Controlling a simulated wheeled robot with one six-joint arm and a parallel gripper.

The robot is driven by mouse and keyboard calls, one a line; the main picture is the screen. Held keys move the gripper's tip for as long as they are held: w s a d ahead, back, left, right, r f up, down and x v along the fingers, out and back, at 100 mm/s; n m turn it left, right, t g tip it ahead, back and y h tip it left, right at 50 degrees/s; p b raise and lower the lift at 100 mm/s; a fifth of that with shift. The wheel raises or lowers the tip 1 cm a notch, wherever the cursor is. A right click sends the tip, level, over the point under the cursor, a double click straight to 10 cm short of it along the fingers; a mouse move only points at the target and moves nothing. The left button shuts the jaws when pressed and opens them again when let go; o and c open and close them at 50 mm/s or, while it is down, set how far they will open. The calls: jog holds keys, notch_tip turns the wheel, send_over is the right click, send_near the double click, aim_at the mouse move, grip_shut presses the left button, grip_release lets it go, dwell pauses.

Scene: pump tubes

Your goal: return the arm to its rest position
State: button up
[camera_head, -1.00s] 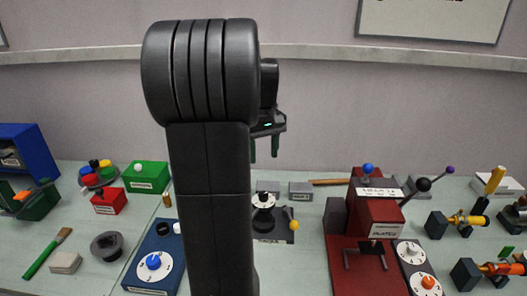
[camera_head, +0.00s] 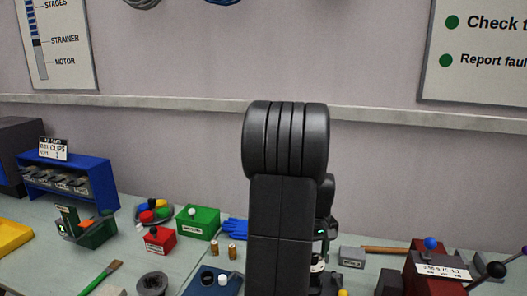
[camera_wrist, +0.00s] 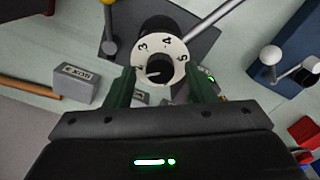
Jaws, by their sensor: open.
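My arm stands upright in the middle of the head view, and its dark links hide part of the bench. My gripper (camera_wrist: 162,92) shows in the wrist view with its two green fingers apart and nothing between them that I can see held. Beyond the fingertips is a white numbered dial (camera_wrist: 160,58) with a black knob on a grey plate. The gripper appears apart from it, above the bench. In the head view the fingers are mostly hidden behind my arm.
A grey labelled block (camera_head: 351,257) and a dark red machine with levers (camera_head: 425,272) stand right of my arm. A green box (camera_head: 197,222), a red box (camera_head: 160,239) and a blue clip rack (camera_head: 70,178) stand left. The wall space above my arm is clear.

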jog(key=shift+f, duration=0.4)
jog(key=shift+r, duration=0.1)
notch_tip(320, 180, up, 14)
notch_tip(320, 180, down, 14)
jog(key=shift+f, duration=0.1)
jog(key=m, duration=0.4)
jog(key=shift+m, duration=0.3)
jog(key=m, duration=0.5)
jog(key=shift+m+p, duration=0.3)
jog(key=m, duration=0.5)
jog(key=m+p, duration=0.1)
jog(key=m, duration=0.4)
